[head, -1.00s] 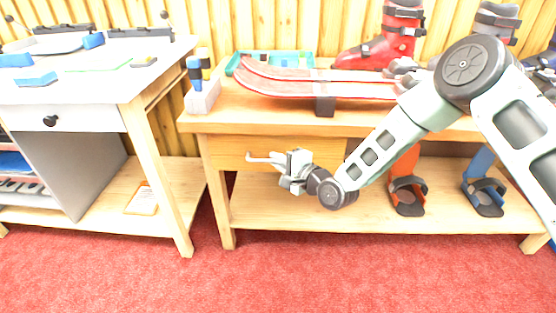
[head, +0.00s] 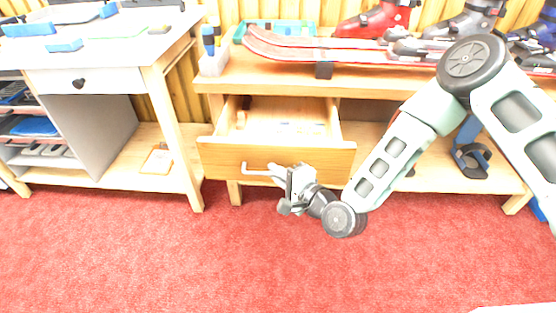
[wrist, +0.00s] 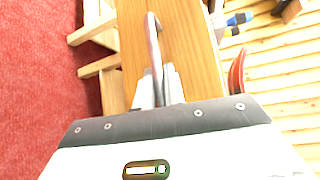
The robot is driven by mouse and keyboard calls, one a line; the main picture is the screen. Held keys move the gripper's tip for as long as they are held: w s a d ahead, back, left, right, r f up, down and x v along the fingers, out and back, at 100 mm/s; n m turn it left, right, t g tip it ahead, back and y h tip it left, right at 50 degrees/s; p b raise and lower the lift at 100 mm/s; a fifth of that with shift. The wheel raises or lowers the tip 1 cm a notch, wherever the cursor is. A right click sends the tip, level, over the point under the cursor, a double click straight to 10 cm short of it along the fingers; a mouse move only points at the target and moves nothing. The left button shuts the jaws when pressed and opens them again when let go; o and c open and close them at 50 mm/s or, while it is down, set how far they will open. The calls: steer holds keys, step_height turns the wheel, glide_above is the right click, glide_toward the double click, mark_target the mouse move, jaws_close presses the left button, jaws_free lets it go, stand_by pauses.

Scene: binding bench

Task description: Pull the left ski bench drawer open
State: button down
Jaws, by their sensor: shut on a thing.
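The left ski bench drawer (head: 222,155) is wooden and stands well out from the bench, with its inside showing in the head view. Its front also shows in the wrist view (wrist: 188,50). A pale bar handle (head: 257,170) runs across the drawer front, and it shows in the wrist view (wrist: 152,40) too. My gripper (head: 287,177) is at the right part of the handle, shut on it. In the wrist view the fingers (wrist: 157,90) close around the bar's near end. Small items lie inside the drawer, too faint to name.
Red skis (head: 290,46) and ski boots (head: 375,20) lie on the ski bench top (head: 270,75). A white-topped bench (head: 100,55) with a small drawer stands at the left. The red carpet (head: 150,260) in front is clear.

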steer(key=shift+s, duration=1.05)
steer(key=c, duration=1.8)
jaws_free()
steer(key=shift+o, duration=0.2)
steer(key=p+v, duration=0.4)
steer(key=v, duration=1.3)
steer(key=shift+s+d, duration=0.15)
steer(key=shift+s, duration=0.05)
